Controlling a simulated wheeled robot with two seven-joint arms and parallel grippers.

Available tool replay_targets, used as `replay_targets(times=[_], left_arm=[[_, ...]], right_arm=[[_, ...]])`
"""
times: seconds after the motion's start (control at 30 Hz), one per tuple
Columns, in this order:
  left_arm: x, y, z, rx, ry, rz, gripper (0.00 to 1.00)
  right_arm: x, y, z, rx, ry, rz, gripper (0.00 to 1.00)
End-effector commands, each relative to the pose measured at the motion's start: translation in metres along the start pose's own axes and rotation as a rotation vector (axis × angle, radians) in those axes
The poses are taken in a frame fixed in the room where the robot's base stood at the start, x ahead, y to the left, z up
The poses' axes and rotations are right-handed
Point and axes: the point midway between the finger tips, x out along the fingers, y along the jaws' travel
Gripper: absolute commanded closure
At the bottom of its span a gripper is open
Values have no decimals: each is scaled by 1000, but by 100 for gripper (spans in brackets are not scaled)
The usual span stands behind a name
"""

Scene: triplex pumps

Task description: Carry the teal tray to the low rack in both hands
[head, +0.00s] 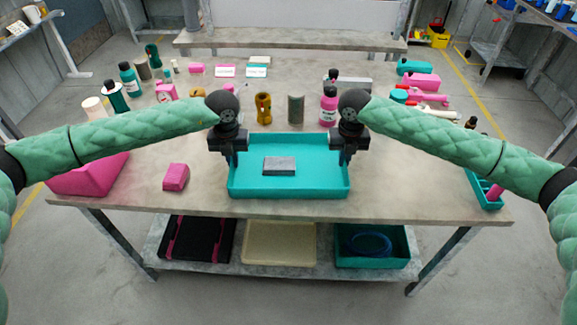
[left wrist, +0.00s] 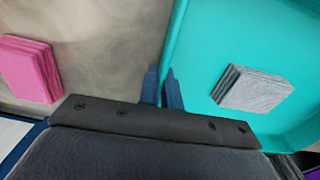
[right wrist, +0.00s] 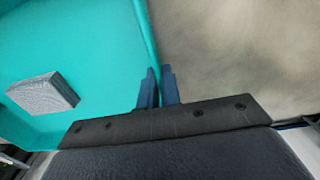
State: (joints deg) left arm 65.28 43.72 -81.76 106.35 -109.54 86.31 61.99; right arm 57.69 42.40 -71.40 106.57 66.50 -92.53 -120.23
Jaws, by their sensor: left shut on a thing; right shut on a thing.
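The teal tray (head: 310,189) is at the front middle of the table in the head view, with a grey block (head: 279,166) lying in it. My left gripper (head: 230,162) is shut on the tray's left wall. In the left wrist view its fingers (left wrist: 164,85) straddle the wall of the tray (left wrist: 210,50). My right gripper (head: 347,161) is shut on the right wall, and its fingers (right wrist: 157,85) straddle that wall in the right wrist view. Whether the tray touches the tabletop is hard to tell. The low rack is not clearly identifiable; a lower shelf (head: 326,266) lies under the table.
The lower shelf holds a black tray (head: 195,240), a beige tray (head: 279,244) and a teal bin (head: 372,261) with a blue coil. A pink block (head: 176,177) and larger pink box (head: 92,178) lie left. Bottles and several small items stand behind the tray.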

Motion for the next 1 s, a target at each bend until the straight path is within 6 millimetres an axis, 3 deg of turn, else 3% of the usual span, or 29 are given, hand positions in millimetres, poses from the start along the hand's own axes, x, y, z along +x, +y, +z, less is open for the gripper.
replay_targets(times=[0.37, 1.0], left_arm=[[-8, 0, 0, -1, 0, 0, 100], [-50, 1, 0, -1, 0, 1, 100]], right_arm=[[-8, 0, 0, 1, -1, 0, 100], [-50, -1, 0, 1, -1, -1, 100]])
